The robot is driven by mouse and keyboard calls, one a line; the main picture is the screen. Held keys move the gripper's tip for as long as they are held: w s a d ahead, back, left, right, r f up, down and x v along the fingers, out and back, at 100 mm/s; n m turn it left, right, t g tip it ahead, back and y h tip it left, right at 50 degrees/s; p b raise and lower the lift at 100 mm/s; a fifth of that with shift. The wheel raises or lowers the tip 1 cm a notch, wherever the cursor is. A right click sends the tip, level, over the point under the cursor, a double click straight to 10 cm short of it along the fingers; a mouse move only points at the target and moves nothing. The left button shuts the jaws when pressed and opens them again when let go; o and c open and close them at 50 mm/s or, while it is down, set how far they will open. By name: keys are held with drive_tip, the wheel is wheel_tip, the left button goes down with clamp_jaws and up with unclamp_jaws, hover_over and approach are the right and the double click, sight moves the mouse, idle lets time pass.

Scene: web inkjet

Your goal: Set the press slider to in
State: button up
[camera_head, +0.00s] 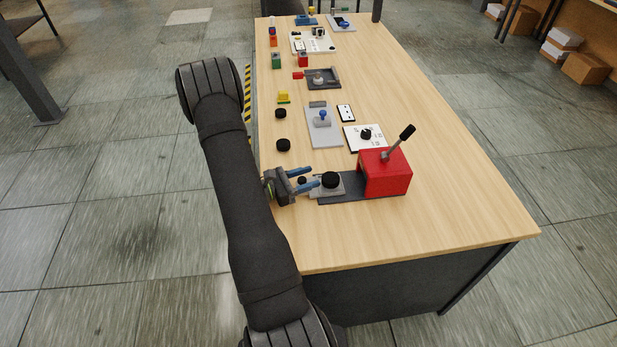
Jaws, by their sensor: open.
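The press is a red block (384,174) with a black-handled lever (402,138) on top, near the table's front right. A dark base plate (345,199) runs left from under it. The press slider looks to be the light grey plate (339,191) at the left end of this base, outside the red block. A black round piece (330,180) sits on it. A small black knob (301,181) shows at its left end. My gripper (311,177) is open with blue fingers pointing right, one on each side of the small knob in this view. Contact cannot be told.
A white dial panel (365,138) and a grey plate with a blue-topped stick (323,125) stand behind the press. Two black pucks (283,145) (280,113) lie near the left edge. Bare wood lies right and in front.

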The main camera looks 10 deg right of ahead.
sight(322, 176)
drive_tip(key=shift+w+d, duration=0.1)
drive_tip(key=shift+d, duration=0.25)
drive_tip(key=shift+c, duration=0.5)
clamp_jaws()
drive_tip(key=shift+d, duration=2)
drive_tip(key=shift+o, duration=0.5)
unclamp_jaws()
